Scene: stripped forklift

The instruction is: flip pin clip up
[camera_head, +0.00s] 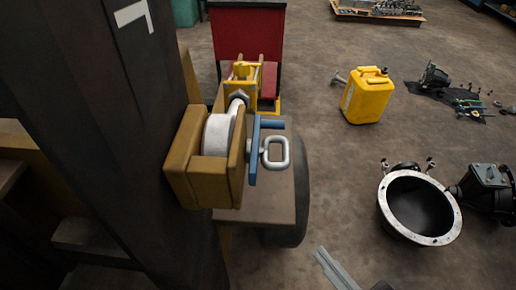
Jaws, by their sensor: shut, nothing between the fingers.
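The pin clip (286,153), a light grey metal loop, sticks out to the right from a narrow blue plate (253,165) on the hitch. A short blue rod (271,124) juts right near the plate's top. The plate stands against the right side of a tan bracket (188,178) that holds a white roller (216,135). My gripper (319,252) shows at the bottom edge as slim grey fingers, shut and empty. It is below and right of the clip, well apart from it. Most of my arm is out of view.
A dark mast (110,130) fills the left. A yellow frame (244,82) and a red panel (245,35) stand behind the bracket. Floor between clip and housing is mostly clear.

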